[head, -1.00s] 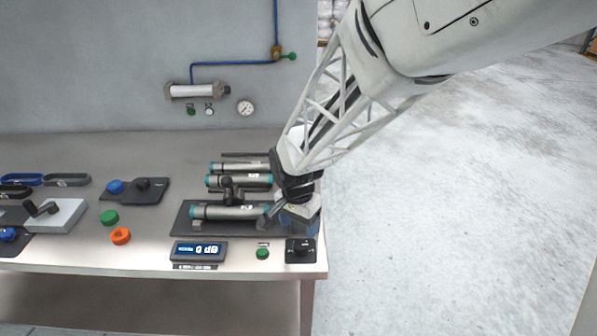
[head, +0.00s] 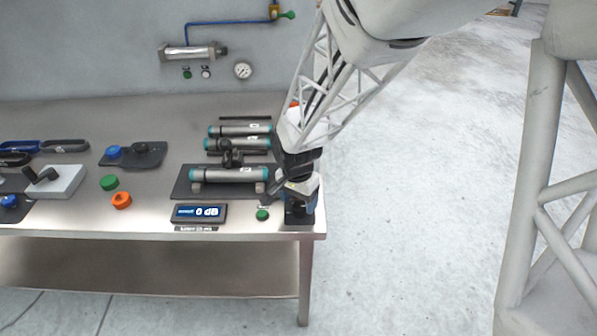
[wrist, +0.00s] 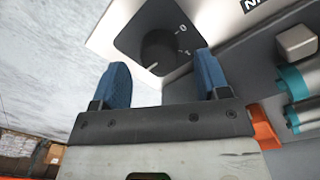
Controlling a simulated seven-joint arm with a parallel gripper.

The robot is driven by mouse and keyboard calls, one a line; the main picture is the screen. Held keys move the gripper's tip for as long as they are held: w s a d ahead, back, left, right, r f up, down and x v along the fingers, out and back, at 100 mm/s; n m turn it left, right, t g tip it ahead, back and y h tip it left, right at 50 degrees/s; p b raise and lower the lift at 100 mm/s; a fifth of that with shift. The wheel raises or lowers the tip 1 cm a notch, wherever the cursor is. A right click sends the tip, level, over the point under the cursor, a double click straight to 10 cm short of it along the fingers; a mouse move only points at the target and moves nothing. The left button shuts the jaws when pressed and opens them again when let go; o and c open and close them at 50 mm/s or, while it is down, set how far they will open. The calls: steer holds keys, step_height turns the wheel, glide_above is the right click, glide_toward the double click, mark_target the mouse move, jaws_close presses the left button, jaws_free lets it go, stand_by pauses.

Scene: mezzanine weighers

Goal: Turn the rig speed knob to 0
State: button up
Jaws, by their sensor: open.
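The rig speed knob is a black round knob (wrist: 158,52) on a dark square plate in the wrist view, with marks 0 and 1 on its right side. A pale pointer line on the knob points toward its lower left, away from both marks. In the head view, its black plate (head: 299,226) shows at the front right corner of the bench, and my gripper hides most of the knob. My gripper (wrist: 162,82) is open, its two blue fingertips on either side of the knob's near edge. I cannot tell whether they touch it. My gripper also shows in the head view (head: 300,208).
A display (head: 200,213) and a green button (head: 262,215) sit left of the knob on the bench. A rig with a grey cylinder (head: 228,175) lies behind them. The bench's front and right edges are close by. Open floor (head: 410,200) lies to the right.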

steer(key=shift+f, duration=1.35)
steer(key=c, duration=0.9)
